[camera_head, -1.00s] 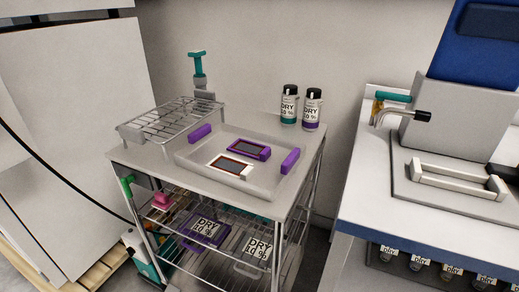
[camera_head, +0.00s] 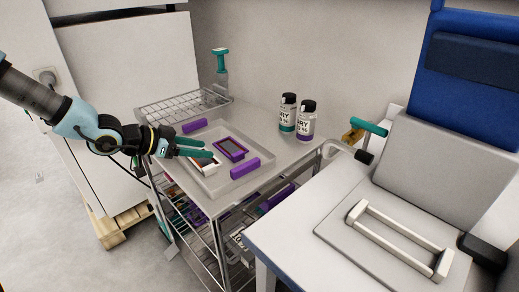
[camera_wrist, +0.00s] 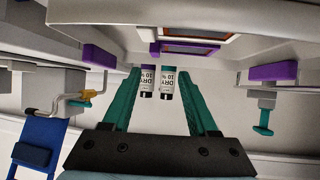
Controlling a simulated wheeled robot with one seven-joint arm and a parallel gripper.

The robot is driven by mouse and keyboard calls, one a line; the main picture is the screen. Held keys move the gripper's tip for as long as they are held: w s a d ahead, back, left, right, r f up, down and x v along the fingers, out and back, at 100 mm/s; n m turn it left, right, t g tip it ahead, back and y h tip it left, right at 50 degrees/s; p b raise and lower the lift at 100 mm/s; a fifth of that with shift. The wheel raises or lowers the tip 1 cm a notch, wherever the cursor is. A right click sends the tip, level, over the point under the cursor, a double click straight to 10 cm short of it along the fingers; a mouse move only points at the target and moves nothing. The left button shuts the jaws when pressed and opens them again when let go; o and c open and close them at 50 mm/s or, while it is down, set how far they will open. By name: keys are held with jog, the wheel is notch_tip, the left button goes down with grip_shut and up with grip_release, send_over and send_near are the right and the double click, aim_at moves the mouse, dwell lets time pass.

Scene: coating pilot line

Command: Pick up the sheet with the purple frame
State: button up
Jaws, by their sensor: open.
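The sheet with the purple frame (camera_head: 230,149) lies in a shallow grey tray (camera_head: 212,187) on top of the cart. It also shows at the top of the wrist view (camera_wrist: 187,48). A white-framed sheet (camera_head: 205,167) lies beside it and is partly hidden by my gripper. My gripper (camera_head: 207,148), with teal fingers, is open and empty. It is over the left part of the tray, left of the purple frame and apart from it. In the wrist view my gripper (camera_wrist: 160,75) has its fingers spread, with the bottles showing between them in the background.
The tray has purple handles (camera_head: 245,166) at its sides. Two DRY bottles (camera_head: 288,113) stand behind it on the right. A wire rack (camera_head: 175,104) and a teal-topped pump (camera_head: 221,65) are at the back left. A bench (camera_head: 320,215) with a blue-backed machine stands close on the right.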

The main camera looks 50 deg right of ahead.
send_near(239, 152)
jog(key=x, duration=0.3)
jog(key=shift+s, duration=0.2)
jog(key=p+x, duration=0.1)
jog(key=x, duration=0.3)
jog(key=shift+d+p, duration=0.2)
jog(key=shift+p, duration=0.15)
jog(key=shift+d+f, duration=0.4)
jog(key=shift+f, duration=0.05)
grip_shut()
